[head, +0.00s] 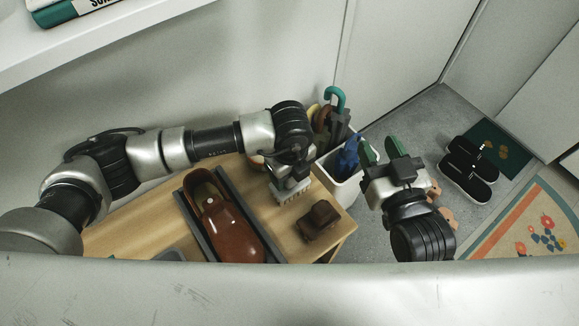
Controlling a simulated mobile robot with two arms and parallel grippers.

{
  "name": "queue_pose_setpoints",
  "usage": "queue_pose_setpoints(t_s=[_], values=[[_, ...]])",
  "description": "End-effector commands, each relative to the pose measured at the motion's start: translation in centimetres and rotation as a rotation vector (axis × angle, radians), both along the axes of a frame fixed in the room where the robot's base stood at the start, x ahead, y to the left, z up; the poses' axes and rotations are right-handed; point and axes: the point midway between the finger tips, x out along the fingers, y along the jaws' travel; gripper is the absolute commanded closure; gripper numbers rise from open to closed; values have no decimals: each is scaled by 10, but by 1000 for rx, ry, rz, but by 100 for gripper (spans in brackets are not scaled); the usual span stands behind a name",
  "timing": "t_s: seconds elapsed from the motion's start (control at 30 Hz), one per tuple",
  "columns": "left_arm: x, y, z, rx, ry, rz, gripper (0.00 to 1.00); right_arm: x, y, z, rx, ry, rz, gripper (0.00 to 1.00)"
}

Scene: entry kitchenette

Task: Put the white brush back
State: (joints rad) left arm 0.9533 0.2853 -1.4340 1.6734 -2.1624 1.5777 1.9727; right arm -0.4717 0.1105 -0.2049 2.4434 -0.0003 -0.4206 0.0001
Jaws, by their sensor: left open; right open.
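The white brush (289,191), pale with short bristles along its lower edge, is directly under my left gripper (289,172) at the right part of the wooden bench top. My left gripper is open around or just above it; its fingertips are mostly hidden by the hand, and I cannot tell whether they touch the brush. I cannot tell whether the brush rests on the wood or hangs just above it. My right gripper (380,154) is open and apart from the brush, to the right of the bench, near the white bin.
A brown shoe (225,224) lies in a dark tray (189,219) on the wooden bench (125,234). A dark brown block-like object (318,220) is near the bench's right edge. A white bin (342,188) holds umbrellas (337,108). Black shoes (466,170) and rugs lie on the floor.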

Motion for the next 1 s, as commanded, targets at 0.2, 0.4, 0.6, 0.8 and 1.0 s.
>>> queue_pose_setpoints(t_s=[0.2,0.4,0.6,0.8,1.0], values=[[0,0,13,-1,-1,-1,39,-1,-1,-2,-7,27,-2,57],[-1,4,41,-1,-2,0,39,-11,-9,-30,-65,260,-17,57],[-1,8,71,-2,-3,0,39,-30,-19,-57,-120,495,-33,57],[-1,9,98,0,-1,1,39,-49,-27,-74,-159,661,-45,57],[-2,9,108,0,0,-1,39,-57,-31,-80,-173,731,-49,57]])
